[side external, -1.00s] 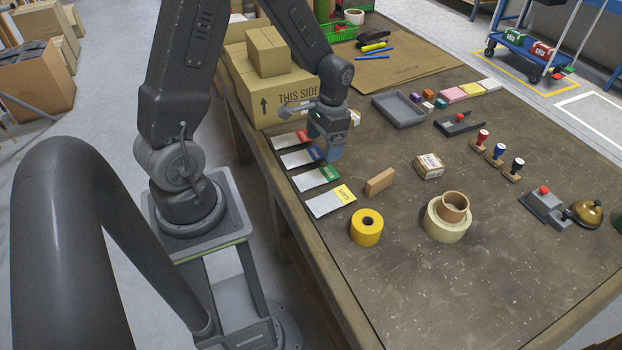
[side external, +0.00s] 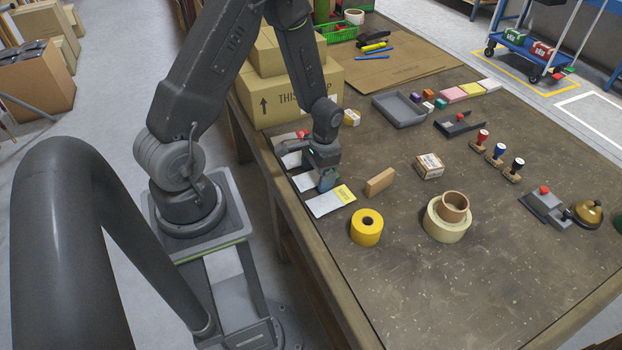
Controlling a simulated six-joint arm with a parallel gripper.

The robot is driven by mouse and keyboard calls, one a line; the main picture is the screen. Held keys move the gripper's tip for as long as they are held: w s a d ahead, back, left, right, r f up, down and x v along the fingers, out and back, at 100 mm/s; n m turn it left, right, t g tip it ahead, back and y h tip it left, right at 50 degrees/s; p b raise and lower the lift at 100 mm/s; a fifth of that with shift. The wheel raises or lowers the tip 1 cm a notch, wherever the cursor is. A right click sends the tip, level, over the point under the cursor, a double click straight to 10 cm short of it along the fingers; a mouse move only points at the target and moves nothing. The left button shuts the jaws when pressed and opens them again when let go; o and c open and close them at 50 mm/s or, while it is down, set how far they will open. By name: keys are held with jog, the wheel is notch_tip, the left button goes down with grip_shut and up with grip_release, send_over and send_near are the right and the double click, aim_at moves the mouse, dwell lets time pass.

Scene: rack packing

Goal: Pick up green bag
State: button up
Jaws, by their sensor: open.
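The green bag (side external: 304,183) is a flat white packet with a green end, lying on the table near its left edge. Only part of its white body shows; my gripper hides the green end. My gripper (side external: 327,184) points down over that end, with its jaws open and nothing seen between them. I cannot tell whether the fingertips touch the bag. The yellow-ended bag (side external: 327,203) lies just in front of it. The blue-ended and red-ended bags (side external: 292,145) lie behind, partly covered by my arm.
A wooden block (side external: 380,182) and a yellow tape roll (side external: 366,228) stand close to the right and front. A large carton (side external: 262,102) stands behind the bags. A grey tray (side external: 402,110) lies farther back. The table's front middle is clear.

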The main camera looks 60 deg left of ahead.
jog(key=shift+c, duration=0.3)
jog(key=c, duration=0.9)
jog(key=shift+r, duration=0.15)
